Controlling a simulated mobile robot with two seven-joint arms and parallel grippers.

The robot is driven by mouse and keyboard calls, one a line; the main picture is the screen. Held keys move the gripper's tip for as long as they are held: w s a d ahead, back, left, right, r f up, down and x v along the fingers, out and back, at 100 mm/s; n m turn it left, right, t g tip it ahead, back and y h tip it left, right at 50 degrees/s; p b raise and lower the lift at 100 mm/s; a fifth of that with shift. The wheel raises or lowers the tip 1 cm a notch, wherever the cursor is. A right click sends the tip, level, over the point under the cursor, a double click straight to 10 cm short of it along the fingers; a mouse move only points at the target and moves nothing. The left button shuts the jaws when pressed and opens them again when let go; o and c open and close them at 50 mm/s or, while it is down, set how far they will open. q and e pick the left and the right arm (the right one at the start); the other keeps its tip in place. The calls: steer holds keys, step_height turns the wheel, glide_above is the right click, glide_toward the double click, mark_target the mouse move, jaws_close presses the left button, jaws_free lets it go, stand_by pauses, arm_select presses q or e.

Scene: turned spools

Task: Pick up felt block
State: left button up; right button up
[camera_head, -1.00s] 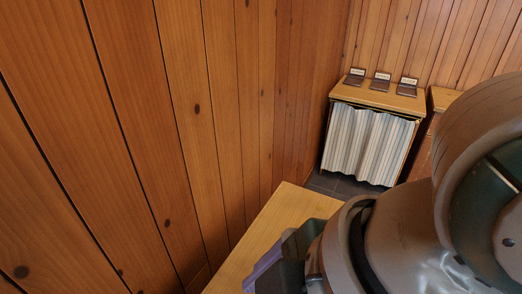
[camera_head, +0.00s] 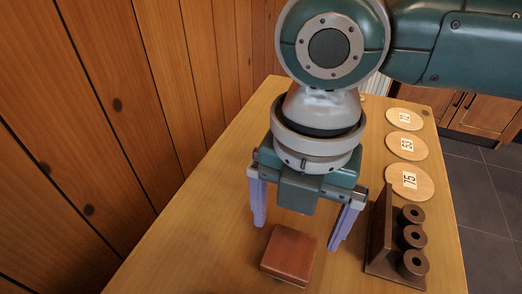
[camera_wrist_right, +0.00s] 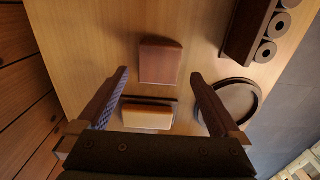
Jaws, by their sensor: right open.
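My right gripper (camera_head: 297,236) is open and empty above the table, fingers pointing down; it also shows in the wrist view (camera_wrist_right: 160,74). A two-tone block (camera_wrist_right: 148,115), pale tan with a dark layer, lies between the fingers in the wrist view, near the palm side; it looks most like the felt block. It is not visible in the head view. A plain red-brown block (camera_head: 289,254) lies on the table below the gripper; in the wrist view (camera_wrist_right: 160,62) it lies beyond the two-tone block. My left gripper is not in view.
A dark rack (camera_head: 381,236) with several spools (camera_head: 412,238) stands right of the red-brown block. Three numbered round discs (camera_head: 410,182) lie behind it. A round dark tray (camera_wrist_right: 254,101) sits close to the right finger in the wrist view. A plank wall (camera_head: 110,130) borders the left.

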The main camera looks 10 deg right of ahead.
mark_target(291, 250)
steer(key=f, duration=0.4)
steer(key=f+b, duration=0.1)
steer(key=f, duration=0.1)
steer(key=shift+s+a, duration=0.15)
steer(key=shift+s, duration=0.1)
steer(key=shift+c, duration=0.2)
steer(key=c, duration=1.2)
